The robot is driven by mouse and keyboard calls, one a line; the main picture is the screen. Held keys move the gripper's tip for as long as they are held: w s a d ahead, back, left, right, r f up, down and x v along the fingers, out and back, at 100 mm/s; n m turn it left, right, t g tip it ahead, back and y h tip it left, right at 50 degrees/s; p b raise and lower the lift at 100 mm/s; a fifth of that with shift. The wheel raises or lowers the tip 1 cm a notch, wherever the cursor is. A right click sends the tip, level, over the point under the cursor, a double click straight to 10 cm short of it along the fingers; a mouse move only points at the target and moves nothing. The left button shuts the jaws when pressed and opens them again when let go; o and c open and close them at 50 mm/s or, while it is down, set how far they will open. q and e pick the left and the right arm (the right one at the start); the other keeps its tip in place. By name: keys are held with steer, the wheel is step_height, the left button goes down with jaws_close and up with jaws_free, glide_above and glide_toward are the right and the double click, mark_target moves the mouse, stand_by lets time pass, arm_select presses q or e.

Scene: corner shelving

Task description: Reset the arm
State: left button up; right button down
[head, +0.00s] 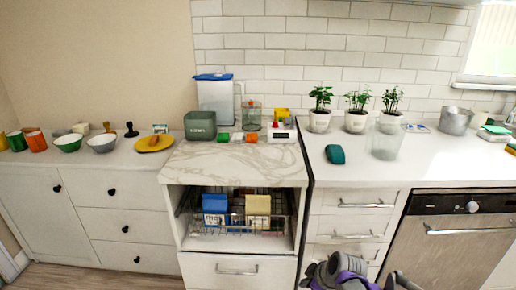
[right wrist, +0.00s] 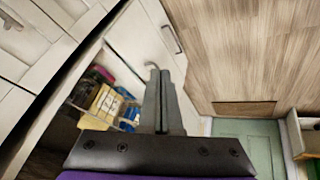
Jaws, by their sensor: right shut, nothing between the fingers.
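My right arm (head: 348,274), grey and purple, shows at the bottom edge of the head view, in front of the white drawers to the right of the open shelf. In the right wrist view my right gripper (right wrist: 162,75) has its two dark fingers together, with nothing between them. The fingers point away from the camera, clear of the cabinet fronts and the floor. My left gripper is in neither view.
The wire rack (head: 240,220) in the open shelf holds blue and yellow packages. The marble counter (head: 215,160) holds a pitcher (head: 215,97) and a green bin (head: 200,125). Potted plants (head: 355,120) stand right. A dishwasher (head: 450,240) is right. Wooden floor (right wrist: 240,50) is open.

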steer(key=s+d+r+m+h, duration=0.15)
steer(key=s+m, duration=0.45)
steer(key=s, duration=0.9)
steer(key=s+d+m+h, duration=0.2)
steer(key=s+m, duration=0.3)
steer(key=s, duration=1)
arm_select(q)
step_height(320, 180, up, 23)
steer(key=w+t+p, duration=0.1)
steer(key=p, duration=1.9)
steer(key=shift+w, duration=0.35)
arm_select(e)
step_height(320, 180, up, 22)
steer(key=w, duration=0.2)
steer(key=shift+r, duration=0.2)
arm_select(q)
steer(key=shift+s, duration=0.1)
arm_select(e)
steer(key=shift+y, duration=0.25)
